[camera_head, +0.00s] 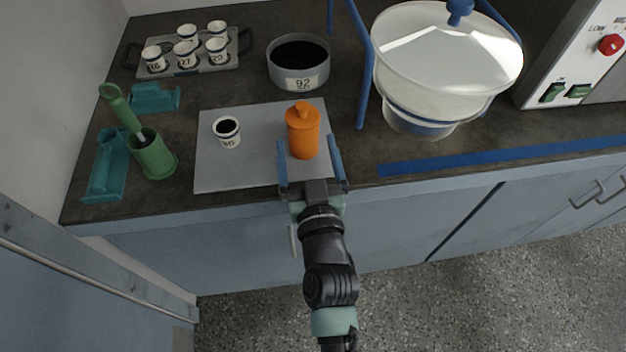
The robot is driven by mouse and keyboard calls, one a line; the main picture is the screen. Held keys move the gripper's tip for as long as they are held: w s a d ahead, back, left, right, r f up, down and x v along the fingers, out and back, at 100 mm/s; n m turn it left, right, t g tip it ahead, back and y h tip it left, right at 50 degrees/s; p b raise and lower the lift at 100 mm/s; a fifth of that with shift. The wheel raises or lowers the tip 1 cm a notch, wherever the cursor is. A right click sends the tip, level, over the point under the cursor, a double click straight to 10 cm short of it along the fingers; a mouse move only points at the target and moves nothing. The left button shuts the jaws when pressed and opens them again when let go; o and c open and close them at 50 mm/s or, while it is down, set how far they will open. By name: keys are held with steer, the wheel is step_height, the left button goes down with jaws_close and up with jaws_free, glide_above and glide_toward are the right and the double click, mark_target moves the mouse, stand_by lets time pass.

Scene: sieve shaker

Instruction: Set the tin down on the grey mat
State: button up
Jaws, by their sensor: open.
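An orange tin (303,134) with a knobbed lid stands upright on the right part of the grey mat (222,172), near the counter's front edge. My gripper (309,158) reaches in from the front, its two blue fingers open, one on each side of the tin's lower part. The finger tips are spread wider than the tin, with a gap visible at the right. The tin's base seems to rest on the mat; its contact with the mat is partly hard to see between the fingers.
A small white cup of dark material (228,131) stands on the mat's left part.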

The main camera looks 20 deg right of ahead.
steer(key=v, duration=0.8)
steer(key=shift+b, duration=0.3)
steer(key=w+a+r+n+t+y, duration=0.1)
steer(key=w+a+r+t, duration=0.15)
steer(key=r, duration=0.55)
steer(key=w+a+r+n+t+y, duration=0.1)
steer(key=w+a+r, duration=0.15)
steer(key=r, duration=0.45)
steer(key=w+a+r+n+t+y, duration=0.1)
steer(key=w+r, duration=0.2)
steer(key=r, duration=0.5)
steer(key=s+a+r+t, duration=0.1)
steer(key=s+a+r, duration=0.1)
steer(key=r, duration=0.6)
steer(key=s+a+r+t+y, duration=0.1)
steer(key=s+r, duration=0.3)
steer(key=r, duration=0.5)
steer(key=s+a+r+t+y, duration=0.1)
steer(key=s+a+r+t, duration=0.2)
steer(key=r, duration=0.6)
steer(key=shift+a+r, duration=0.2)
steer(key=shift+a, duration=0.25)
steer(key=shift+w+t, duration=0.1)
steer(key=shift+t, duration=0.15)
